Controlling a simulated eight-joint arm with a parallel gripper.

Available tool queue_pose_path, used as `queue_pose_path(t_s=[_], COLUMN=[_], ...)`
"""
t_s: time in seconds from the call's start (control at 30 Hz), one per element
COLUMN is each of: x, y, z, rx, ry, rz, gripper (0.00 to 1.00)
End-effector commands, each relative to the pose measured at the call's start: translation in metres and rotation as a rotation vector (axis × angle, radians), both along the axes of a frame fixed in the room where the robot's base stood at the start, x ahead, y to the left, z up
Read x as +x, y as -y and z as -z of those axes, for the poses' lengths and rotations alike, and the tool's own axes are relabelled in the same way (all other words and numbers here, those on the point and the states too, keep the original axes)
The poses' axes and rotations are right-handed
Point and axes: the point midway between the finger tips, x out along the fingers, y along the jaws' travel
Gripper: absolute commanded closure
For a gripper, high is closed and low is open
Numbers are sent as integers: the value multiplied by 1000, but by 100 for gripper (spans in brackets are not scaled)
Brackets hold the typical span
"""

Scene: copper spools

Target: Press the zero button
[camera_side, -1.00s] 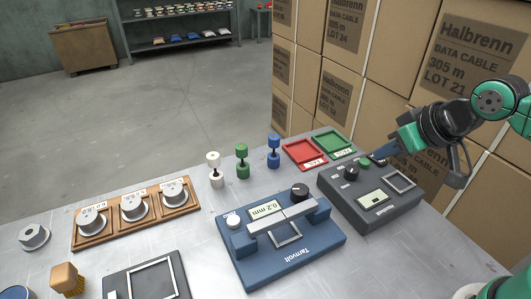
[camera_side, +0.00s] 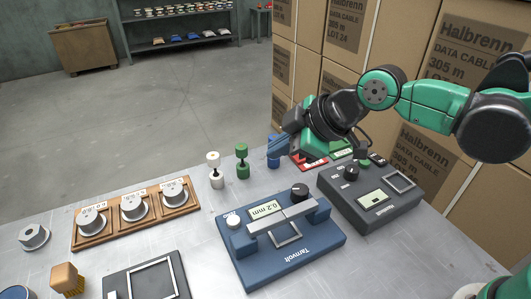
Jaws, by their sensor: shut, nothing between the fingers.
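The blue Tarnvolt gauge (camera_side: 290,270) sits on the metal table, its display (camera_side: 266,209) reading 0.2 mm. A round white button (camera_side: 233,221) is at its left end and a black knob (camera_side: 300,191) at its back right. The small label by the white button is too small to read. My gripper (camera_side: 271,153) is shut and empty, pointing left. In the picture it overlaps the blue spool and the red tray, up and to the right of the white button and apart from the gauge.
A dark grey device (camera_side: 390,217) with a knob and green button stands right of the gauge. Cartons rise behind the right side.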

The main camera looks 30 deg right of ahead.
Motion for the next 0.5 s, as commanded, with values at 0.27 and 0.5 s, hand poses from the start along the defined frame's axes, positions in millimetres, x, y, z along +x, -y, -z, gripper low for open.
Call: queue_pose_path(t_s=[0.27,0.5], x=[6,6], y=[-66,-74], z=[11,13], rx=[-90,-103], ry=[122,142], rz=[-319,-362], gripper=[100,100])
